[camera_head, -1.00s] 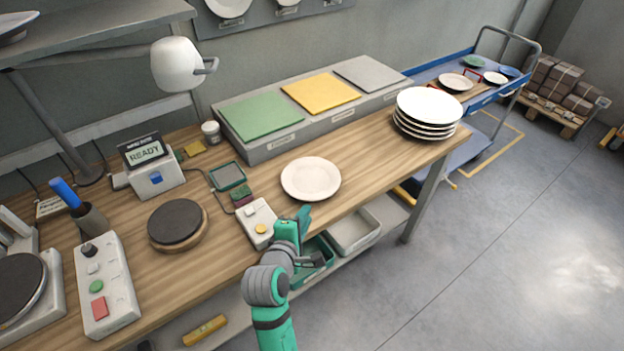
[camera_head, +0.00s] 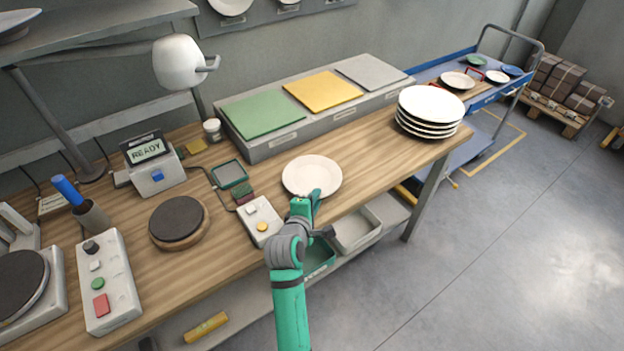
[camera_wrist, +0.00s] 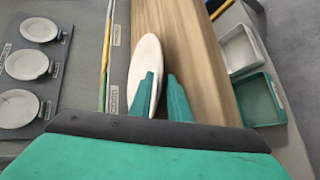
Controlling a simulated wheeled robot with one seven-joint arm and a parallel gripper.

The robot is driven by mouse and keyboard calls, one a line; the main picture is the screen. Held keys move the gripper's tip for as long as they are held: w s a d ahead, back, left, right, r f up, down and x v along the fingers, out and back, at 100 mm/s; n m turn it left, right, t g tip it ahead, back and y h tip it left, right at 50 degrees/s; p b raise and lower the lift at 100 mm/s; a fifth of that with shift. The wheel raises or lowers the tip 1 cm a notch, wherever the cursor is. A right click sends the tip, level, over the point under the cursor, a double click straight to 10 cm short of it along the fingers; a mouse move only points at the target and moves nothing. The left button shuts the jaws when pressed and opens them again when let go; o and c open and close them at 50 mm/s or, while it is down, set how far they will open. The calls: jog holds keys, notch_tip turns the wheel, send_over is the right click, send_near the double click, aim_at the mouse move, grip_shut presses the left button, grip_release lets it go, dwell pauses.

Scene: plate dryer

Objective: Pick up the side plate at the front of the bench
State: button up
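In the wrist view, the two teal fingers (camera_wrist: 162,85) stand apart. The plate (camera_wrist: 148,58) shows ahead of them, with the left finger overlapping it and part of the rim in line with the gap. Contact between fingers and rim cannot be made out.
A control box (camera_head: 260,220) with a yellow button stands just left of my gripper. A stack of plates (camera_head: 430,108) is at the bench's right end. The platform with coloured mats (camera_head: 322,90) lies behind. Bins (camera_head: 355,230) sit below the bench edge.

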grip_shut()
